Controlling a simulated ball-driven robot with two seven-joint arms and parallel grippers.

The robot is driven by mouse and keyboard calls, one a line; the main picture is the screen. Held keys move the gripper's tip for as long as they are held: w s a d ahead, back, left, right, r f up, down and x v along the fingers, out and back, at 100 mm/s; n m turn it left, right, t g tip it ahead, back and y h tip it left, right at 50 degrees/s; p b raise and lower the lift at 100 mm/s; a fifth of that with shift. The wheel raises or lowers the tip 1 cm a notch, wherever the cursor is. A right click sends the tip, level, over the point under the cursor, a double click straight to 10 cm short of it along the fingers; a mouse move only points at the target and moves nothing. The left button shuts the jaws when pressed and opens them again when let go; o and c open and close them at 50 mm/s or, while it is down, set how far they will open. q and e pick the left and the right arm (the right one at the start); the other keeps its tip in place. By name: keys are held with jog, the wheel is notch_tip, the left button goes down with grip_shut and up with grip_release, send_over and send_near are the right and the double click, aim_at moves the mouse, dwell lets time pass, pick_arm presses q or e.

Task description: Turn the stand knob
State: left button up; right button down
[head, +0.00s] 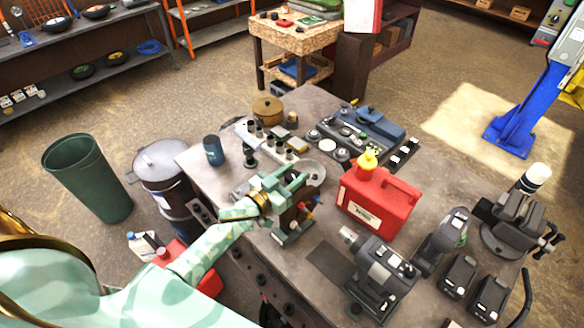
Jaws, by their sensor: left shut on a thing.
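My left arm comes in from the lower left, and its mint-green gripper (296,180) is at a small dark stand on the workbench. The stand (291,222) is upright, with small red, yellow and blue parts on its right side. The gripper's jaws are shut at the stand's top. The stand knob is between or behind the fingers and mostly hidden, so its turn angle cannot be told. My right gripper is not in view.
The grey workbench (322,262) holds a red fuel can (378,205) close right of the stand, a grey power tool (380,275), a round dish (308,172) behind and a dark blue mug (214,150). A green bin (88,180) and a lidded drum (160,165) stand left.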

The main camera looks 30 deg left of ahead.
pick_arm(q)
jog(key=shift+n+t+y, duration=0.4)
jog(key=shift+n+y, duration=0.8)
jog(key=shift+y, duration=1)
jog(key=o, duration=1)
jog(key=shift+c, duration=0.2)
jog(key=s+a+b, duration=0.1)
jog(key=s+b, duration=0.1)
jog(key=s, duration=1.4)
jog(key=shift+a, duration=0.1)
